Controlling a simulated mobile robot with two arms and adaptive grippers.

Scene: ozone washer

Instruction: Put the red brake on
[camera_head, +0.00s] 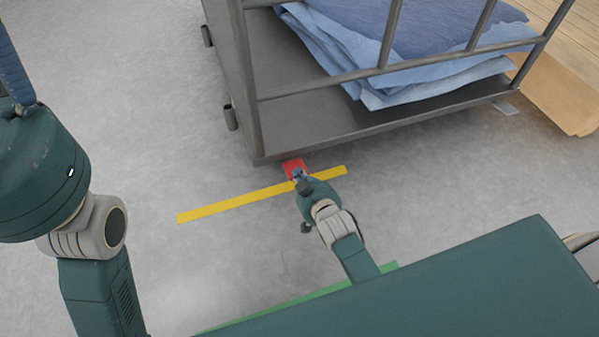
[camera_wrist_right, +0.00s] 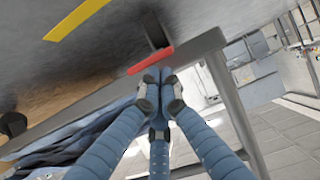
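The red brake (camera_head: 294,166) is a small red pedal at the lower corner of a grey metal cart (camera_head: 310,130), just above the floor. My right gripper (camera_head: 299,176) is right at the brake and partly covers it. In the right wrist view the brake (camera_wrist_right: 150,61) is a red bar just beyond the blue fingertips (camera_wrist_right: 158,82). These fingertips are drawn together with nothing seen between them. I cannot tell whether they touch the brake. Only a blue finger of my left gripper (camera_head: 14,70) shows at the left edge, away from the cart.
Folded blue cloths (camera_head: 400,60) lie on the cart's shelf behind rails. A yellow floor stripe (camera_head: 230,203) runs by the brake, and a green stripe (camera_head: 270,311) lies nearer. A wooden piece (camera_head: 560,85) is at the right. The floor left of the cart is clear.

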